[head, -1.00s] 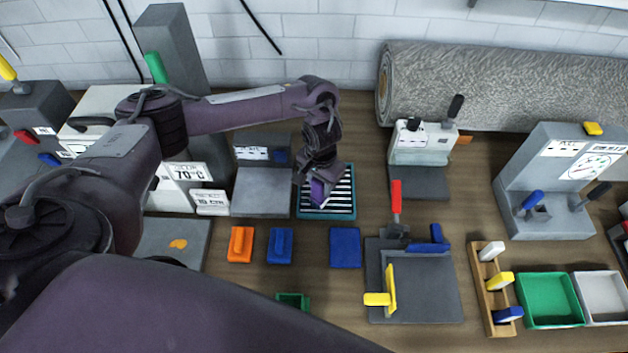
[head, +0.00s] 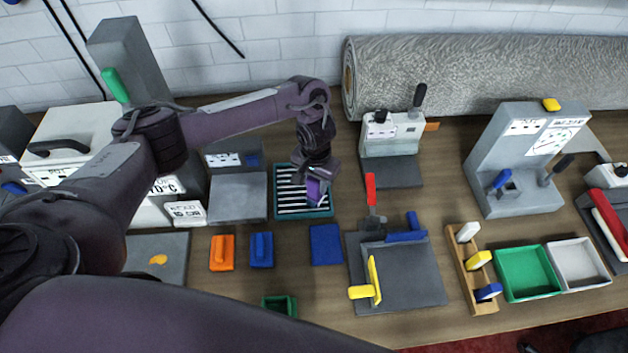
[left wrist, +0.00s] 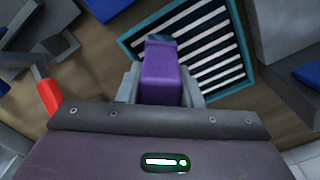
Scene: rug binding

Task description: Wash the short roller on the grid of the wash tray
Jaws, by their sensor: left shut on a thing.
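The wash tray (head: 289,198) is a teal-rimmed box with a black and white striped grid. It lies left of centre in the head view and at the upper right in the left wrist view (left wrist: 214,45). My left gripper (head: 316,184) is over the right side of the tray. It is shut on a purple block-like piece (left wrist: 163,76), which I take to be the short roller. The piece points down towards the grid; I cannot tell whether it touches. Its lower end is dark and hard to make out. My right gripper is in neither view.
A grey machine (head: 238,196) stands left of the tray and a pale one with a lever (head: 392,140) to its right. In front lie orange (head: 222,253) and blue (head: 262,250) blocks, a blue pad (head: 326,244) and a grey plate with yellow fence (head: 410,280).

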